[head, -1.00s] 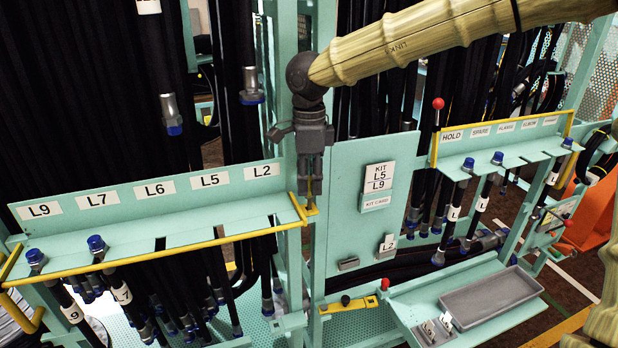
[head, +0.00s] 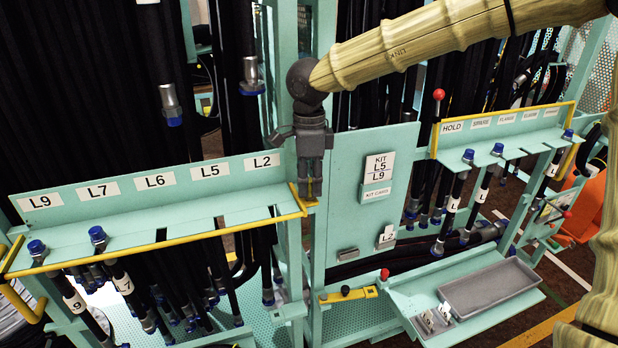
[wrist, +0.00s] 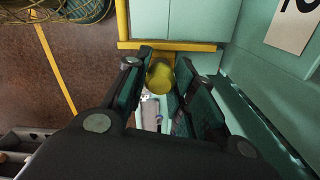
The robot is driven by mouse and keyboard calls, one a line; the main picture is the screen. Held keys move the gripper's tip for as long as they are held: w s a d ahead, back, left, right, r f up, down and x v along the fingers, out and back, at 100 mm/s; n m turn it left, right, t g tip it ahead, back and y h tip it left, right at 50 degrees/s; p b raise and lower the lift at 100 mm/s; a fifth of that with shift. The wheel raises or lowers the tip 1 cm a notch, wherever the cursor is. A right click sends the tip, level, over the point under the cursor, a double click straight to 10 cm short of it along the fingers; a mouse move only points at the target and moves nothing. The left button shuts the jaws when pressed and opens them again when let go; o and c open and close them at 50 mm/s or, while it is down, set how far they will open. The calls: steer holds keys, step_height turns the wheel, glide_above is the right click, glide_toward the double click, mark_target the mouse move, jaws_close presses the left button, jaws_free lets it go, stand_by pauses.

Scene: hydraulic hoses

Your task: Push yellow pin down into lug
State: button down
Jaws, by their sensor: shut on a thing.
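My gripper (head: 310,190) points down at the right end of the left shelf's yellow rail (head: 220,231), beside the green post. In the wrist view, its fingers (wrist: 160,82) are closed around the yellow pin (wrist: 160,77), whose rounded yellow top shows between them. The pin's lower part is hidden by the fingers. A small yellow piece (head: 313,202) at the rail's end, by the fingertips, looks like the lug. I cannot tell how deep the pin sits in it.
The left shelf (head: 120,235) carries labels L9 to L2 and blue-capped hoses. A green panel with a kit card (head: 378,168) stands close on the right. A grey tray (head: 490,287) lies lower right. Black hoses hang behind.

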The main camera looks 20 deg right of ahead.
stand_by(0.3)
steer(key=c, duration=1.1)
jaws_free()
steer(key=shift+d, duration=0.15)
steer(key=shift+r, duration=3.7)
